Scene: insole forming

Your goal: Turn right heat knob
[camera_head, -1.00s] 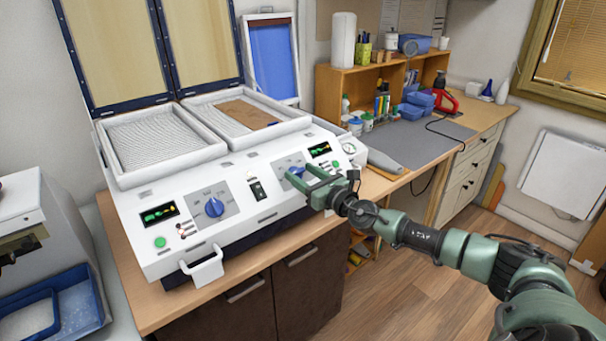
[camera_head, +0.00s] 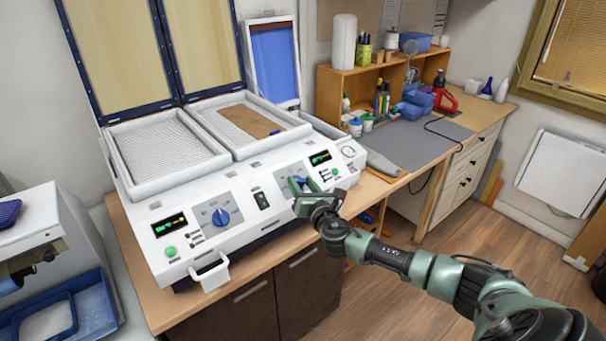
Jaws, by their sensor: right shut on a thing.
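The forming machine (camera_head: 238,239) is a white two-bay unit on a wooden-topped cabinet, with both lids raised. Its right heat knob (camera_head: 300,180) is blue and sits on a grey dial plate, partly hidden by my right gripper. My right gripper (camera_head: 303,186) is green and reaches in from the lower right, shut on this knob. The left heat knob (camera_head: 220,217) is blue, free and untouched on its own grey plate. My left gripper is not in view.
The right display (camera_head: 320,158) and small buttons lie close beside the gripper. A white front handle (camera_head: 210,273) juts out at the left. A workbench with a grey mat (camera_head: 415,141) and a shelf stands right of the machine. Blue trays (camera_head: 60,308) lie at the lower left.

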